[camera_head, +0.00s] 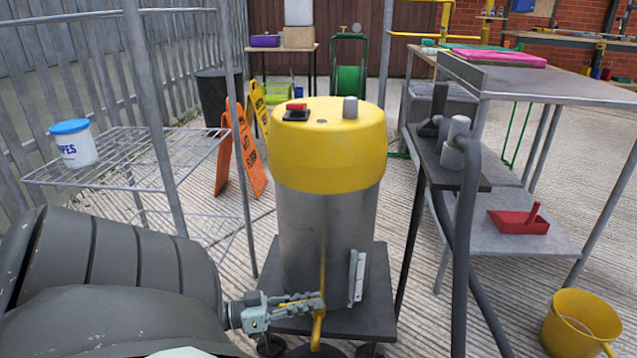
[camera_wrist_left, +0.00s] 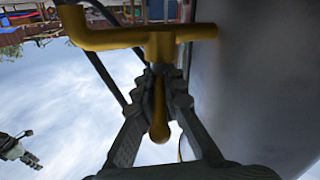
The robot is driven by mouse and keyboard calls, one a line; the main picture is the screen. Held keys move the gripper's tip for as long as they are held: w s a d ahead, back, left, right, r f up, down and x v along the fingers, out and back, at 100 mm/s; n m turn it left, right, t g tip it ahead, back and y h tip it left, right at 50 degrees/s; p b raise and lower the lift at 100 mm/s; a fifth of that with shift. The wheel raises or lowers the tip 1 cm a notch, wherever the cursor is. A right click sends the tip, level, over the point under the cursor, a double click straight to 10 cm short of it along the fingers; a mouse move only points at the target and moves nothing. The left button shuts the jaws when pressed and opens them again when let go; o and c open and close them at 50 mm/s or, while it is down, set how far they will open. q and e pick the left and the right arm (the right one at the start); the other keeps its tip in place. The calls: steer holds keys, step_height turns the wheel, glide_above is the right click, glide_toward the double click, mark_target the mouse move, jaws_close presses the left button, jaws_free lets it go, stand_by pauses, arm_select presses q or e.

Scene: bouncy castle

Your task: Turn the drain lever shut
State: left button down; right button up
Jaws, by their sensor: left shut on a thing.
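A steel drum with a yellow lid (camera_head: 330,150) stands on a dark wheeled base. The yellow drain lever (camera_head: 318,328) shows low on the drum's front, beside my left gripper (camera_head: 312,302). In the left wrist view, the lever's rounded handle (camera_wrist_left: 159,125) lies between the two fingers of my left gripper (camera_wrist_left: 160,85), which are shut on it. A yellow pipe (camera_wrist_left: 105,40) crosses beyond the fingertips, next to the drum wall (camera_wrist_left: 255,90). Another gripper, apparently my right one (camera_wrist_left: 22,152), is small at the left edge of the wrist view; its jaws are unclear.
A wire rack (camera_head: 110,165) with a wipes tub (camera_head: 73,143) stands left. A metal table (camera_head: 560,85) with a red dustpan (camera_head: 520,219) on its lower shelf stands right. A yellow bucket (camera_head: 580,325) is at lower right. Orange and yellow signs (camera_head: 248,150) stand behind.

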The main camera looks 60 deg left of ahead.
arm_select(q)
steer(key=shift+s+f+m+g+h, duration=0.15)
steer(key=shift+m+g+h, duration=0.15)
steer(key=shift+m+h, duration=0.25)
steer(key=c, duration=1.6)
jaws_free()
steer(key=shift+a, duration=0.1)
steer(key=v, duration=1.1)
steer(key=shift+s+a, duration=0.2)
steer(key=shift+s, duration=0.15)
steer(key=shift+c, duration=0.5)
